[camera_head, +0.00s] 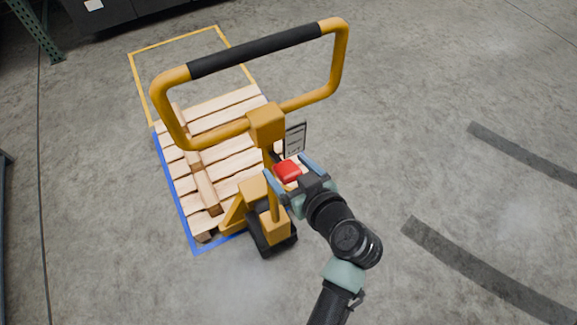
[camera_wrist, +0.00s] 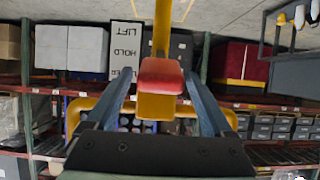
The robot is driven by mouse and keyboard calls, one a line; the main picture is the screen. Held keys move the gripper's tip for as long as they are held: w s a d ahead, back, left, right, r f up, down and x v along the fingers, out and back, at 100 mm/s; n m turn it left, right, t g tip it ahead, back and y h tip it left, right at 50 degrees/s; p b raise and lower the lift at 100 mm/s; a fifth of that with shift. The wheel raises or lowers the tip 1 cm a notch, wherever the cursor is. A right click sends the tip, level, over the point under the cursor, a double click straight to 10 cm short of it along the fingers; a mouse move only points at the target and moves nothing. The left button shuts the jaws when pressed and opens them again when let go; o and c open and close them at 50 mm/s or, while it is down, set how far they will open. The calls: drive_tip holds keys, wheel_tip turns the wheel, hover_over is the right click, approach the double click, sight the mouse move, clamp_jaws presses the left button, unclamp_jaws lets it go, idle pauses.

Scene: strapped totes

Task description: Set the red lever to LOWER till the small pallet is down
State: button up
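The red lever (camera_head: 287,170) sits on the yellow pallet jack's mast (camera_head: 268,125), beside a small label plate (camera_head: 295,139). In the wrist view the plate (camera_wrist: 124,50) reads LIFT and HOLD upside down; its third word is partly hidden by a finger. My gripper (camera_head: 294,172) is open, its two blue fingers on either side of the lever. In the wrist view the red lever (camera_wrist: 160,76) shows between the fingertips, with a narrow gap on each side. The small wooden pallet (camera_head: 222,118) rests on the jack; I cannot tell whether it is clear of the floor.
The jack's yellow loop handle with a black grip (camera_head: 255,52) rises above the lever, left of my arm. Blue and yellow floor tape (camera_head: 173,190) outlines the pallet's spot. Shelving stands at the back left. Bare concrete lies to the right, with dark floor stripes (camera_head: 480,270).

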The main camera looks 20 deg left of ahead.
drive_tip(key=shift+d, duration=0.1)
drive_tip(key=b+v, duration=0.1)
drive_tip(key=v, duration=1.1)
drive_tip(key=shift+s+d+b, duration=0.25)
drive_tip(key=shift+s+b, duration=0.05)
drive_tip(key=shift+r, duration=0.15)
drive_tip(key=w+d+r+m+t+h, duration=0.25)
drive_tip(key=w+r+t, duration=0.3)
drive_tip(key=r, duration=0.75)
drive_tip(key=w+d+r+m+t+h, duration=0.25)
drive_tip(key=w+r+t, duration=0.35)
drive_tip(key=r, duration=0.7)
drive_tip(key=s+r+m+t+h, duration=0.2)
drive_tip(key=s+r+t, duration=0.2)
drive_tip(key=r, duration=0.8)
drive_tip(key=s+r+m+t+h, duration=0.3)
drive_tip(key=s+r+t, duration=0.1)
drive_tip(key=r, duration=0.9)
drive_tip(key=shift+s+p, duration=0.3)
drive_tip(key=shift+s, duration=0.6)
